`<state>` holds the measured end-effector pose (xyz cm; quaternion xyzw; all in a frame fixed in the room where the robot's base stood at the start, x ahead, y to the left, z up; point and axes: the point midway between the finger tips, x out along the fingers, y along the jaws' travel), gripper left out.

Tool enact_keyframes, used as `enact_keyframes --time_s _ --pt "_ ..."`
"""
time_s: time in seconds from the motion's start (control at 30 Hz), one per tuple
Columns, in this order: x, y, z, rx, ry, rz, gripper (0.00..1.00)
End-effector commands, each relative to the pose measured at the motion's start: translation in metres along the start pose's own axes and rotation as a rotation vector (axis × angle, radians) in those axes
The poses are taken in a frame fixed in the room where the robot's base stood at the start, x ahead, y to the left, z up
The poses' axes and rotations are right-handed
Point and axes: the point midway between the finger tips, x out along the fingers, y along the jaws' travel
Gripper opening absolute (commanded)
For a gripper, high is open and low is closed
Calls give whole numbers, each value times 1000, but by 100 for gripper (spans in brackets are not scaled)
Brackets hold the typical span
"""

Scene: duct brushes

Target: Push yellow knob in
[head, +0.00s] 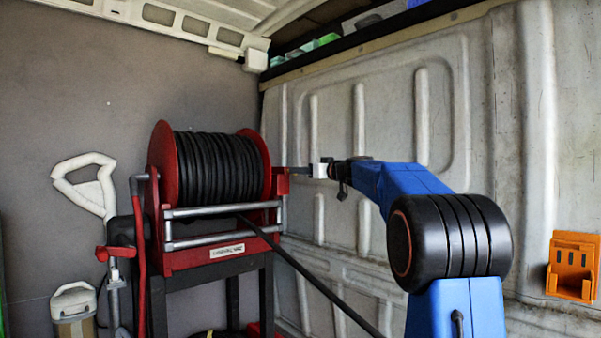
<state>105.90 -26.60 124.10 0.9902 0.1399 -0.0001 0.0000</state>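No yellow knob can be made out in the head view. A red hose reel (161,190) wound with black hose (222,165) stands left of centre on a dark stand. My blue arm reaches in from the lower right. My gripper (296,171) is at its far end, pointing left at the right side of the reel, close to a red part (281,183) there. I cannot tell whether it touches that part. The fingers are small and seen side-on, so their opening does not show. Anything behind the reel's right flange or my arm is hidden.
A black hose end (310,277) runs down from the reel to the lower right. A white-handled tool (88,186) and red-handled tools stand left of the reel. An orange holder (573,266) is on the right wall. A shelf (372,40) with boxes runs above.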

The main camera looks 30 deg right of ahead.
Motion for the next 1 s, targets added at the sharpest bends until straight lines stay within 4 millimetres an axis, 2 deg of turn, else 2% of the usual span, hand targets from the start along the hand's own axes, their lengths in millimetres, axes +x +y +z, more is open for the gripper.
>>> enact_keyframes --time_s 0.2,0.47,0.53,0.67,0.87,1.0 --pt "13 0 0 0 -1 1 44" --pt "14 0 0 0 0 1 44" --pt "14 0 0 0 0 1 32" --pt "14 0 0 0 0 1 1" --pt "17 0 0 0 0 0 0" --pt "31 0 1 1 0 -1 0"
